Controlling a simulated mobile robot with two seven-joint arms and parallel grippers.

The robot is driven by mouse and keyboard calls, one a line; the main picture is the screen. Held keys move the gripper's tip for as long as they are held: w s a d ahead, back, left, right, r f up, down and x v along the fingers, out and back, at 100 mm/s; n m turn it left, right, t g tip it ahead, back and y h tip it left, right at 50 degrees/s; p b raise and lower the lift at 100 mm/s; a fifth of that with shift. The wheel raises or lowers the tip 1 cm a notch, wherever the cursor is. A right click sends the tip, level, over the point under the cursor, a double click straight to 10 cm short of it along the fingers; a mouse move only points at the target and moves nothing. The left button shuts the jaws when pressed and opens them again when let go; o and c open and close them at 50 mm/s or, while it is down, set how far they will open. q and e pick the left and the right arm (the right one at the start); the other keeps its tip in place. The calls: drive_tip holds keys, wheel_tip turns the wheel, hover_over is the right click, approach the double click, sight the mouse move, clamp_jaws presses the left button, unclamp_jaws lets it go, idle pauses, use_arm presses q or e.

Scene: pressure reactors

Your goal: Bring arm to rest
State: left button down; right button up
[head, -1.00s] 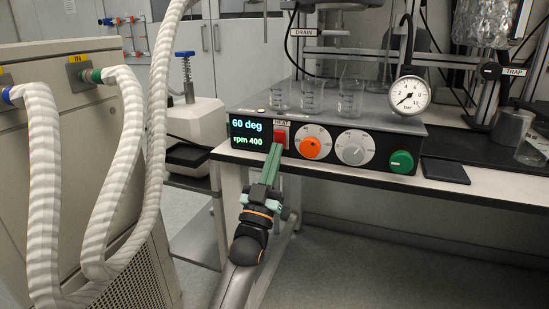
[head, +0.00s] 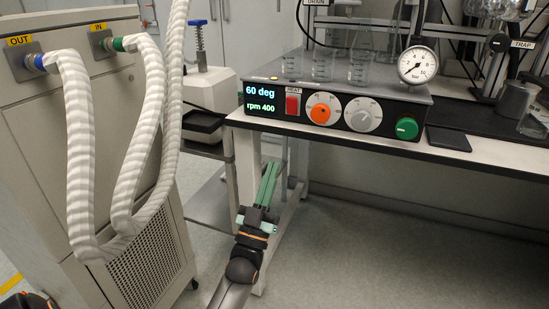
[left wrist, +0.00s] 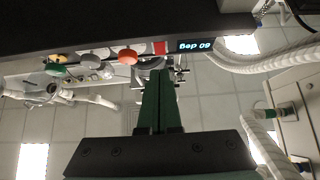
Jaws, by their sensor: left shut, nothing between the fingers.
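My left gripper (head: 268,180) is shut and empty, with its green fingers together. In the head view it hangs in free air below and in front of the bench edge, apart from the control box (head: 385,128). In the left wrist view the shut fingers (left wrist: 158,90) point toward the underside of the bench. The box's display (head: 262,101) reads 60 deg and rpm 400. The red HEAT switch (head: 292,104), orange knob (head: 323,109), grey knob (head: 362,114) and green knob (head: 406,128) are on its front. My right gripper is not in view.
A cabinet (head: 60,110) with white ribbed hoses (head: 143,150) stands at the left. Several glass beakers (head: 325,65) and a pressure gauge (head: 418,65) are above the box. A dark flat pad (head: 449,139) lies at the right. The floor (head: 370,245) under the bench is clear.

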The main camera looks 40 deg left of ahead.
use_arm(q)
drive_tip(key=shift+s, duration=0.1)
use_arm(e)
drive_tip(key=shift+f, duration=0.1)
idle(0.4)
